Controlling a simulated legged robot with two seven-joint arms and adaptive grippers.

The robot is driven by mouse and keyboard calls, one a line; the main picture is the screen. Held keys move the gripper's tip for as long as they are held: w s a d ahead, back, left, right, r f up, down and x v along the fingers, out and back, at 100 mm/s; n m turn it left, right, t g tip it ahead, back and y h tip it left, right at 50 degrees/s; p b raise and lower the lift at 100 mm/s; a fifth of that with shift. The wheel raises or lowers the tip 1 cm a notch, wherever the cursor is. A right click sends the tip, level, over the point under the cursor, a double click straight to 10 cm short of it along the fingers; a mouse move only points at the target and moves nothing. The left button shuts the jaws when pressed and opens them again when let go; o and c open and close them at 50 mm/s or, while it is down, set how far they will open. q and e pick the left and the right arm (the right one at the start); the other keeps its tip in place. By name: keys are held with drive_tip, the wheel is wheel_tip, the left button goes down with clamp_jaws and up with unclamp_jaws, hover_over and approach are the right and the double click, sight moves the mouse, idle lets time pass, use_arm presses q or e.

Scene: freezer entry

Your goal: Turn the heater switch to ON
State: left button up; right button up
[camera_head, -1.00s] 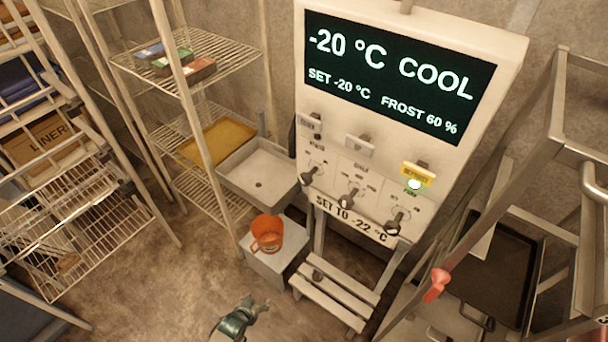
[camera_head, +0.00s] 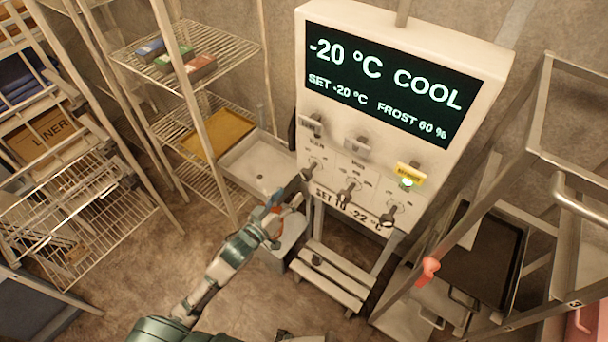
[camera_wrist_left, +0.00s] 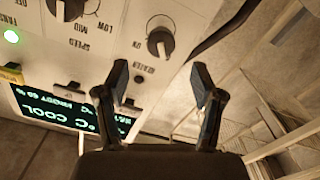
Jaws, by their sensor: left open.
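The control panel (camera_head: 335,120) has a row of dark rotary knobs below its display. The leftmost knob (camera_head: 306,174) is also near the top of the left wrist view (camera_wrist_left: 160,38), where the panel appears upside down and an ON mark (camera_wrist_left: 136,43) sits beside it. I cannot tell its exact setting. My left gripper (camera_head: 287,200) is just below and left of this knob in the head view. In the left wrist view its two fingers (camera_wrist_left: 158,82) are spread and empty, apart from the knob. My right gripper cannot be made out.
The display (camera_head: 390,82) reads -20 °C COOL. The middle knob (camera_head: 348,192) and right knob (camera_head: 389,214) are close by. A metal rack (camera_head: 540,130) stands at right.

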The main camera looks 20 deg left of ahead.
sight(304, 178)
use_arm(q)
drive_tip(key=x, duration=0.8)
drive_tip(key=shift+w+a+p, duration=0.15)
drive_tip(key=shift+p, duration=0.2)
drive_tip(key=shift+w+d, duration=0.5)
drive_tip(key=shift+a, duration=0.25)
drive_tip(key=c, duration=1.2)
